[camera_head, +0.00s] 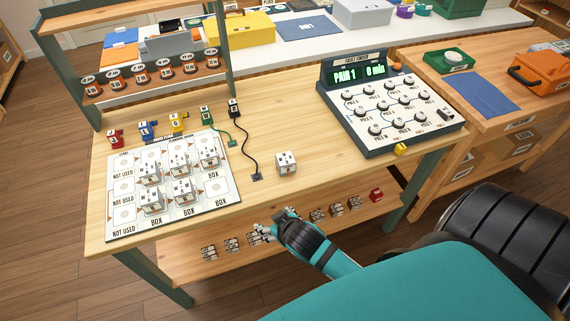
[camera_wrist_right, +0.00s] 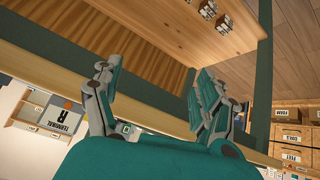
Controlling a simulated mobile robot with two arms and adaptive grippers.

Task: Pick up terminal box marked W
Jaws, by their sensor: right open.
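Several small white terminal boxes stand on the printed board (camera_head: 225,197) on the bench, and one loose white box (camera_head: 286,163) stands to the right of it. Their letters are too small to read, so I cannot tell which is marked W. My right gripper (camera_head: 268,224) is open and empty in front of the bench's front edge, in front of the loose box. In the right wrist view my gripper (camera_wrist_right: 153,80) has its fingers spread with nothing between them, and no W shows there. My left gripper is out of view.
Several small boxes (camera_head: 318,215) and a red one (camera_head: 376,195) sit on the lower shelf. A fault finder panel (camera_head: 390,105) stands at the bench's right, a yellow piece (camera_head: 401,149) before it.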

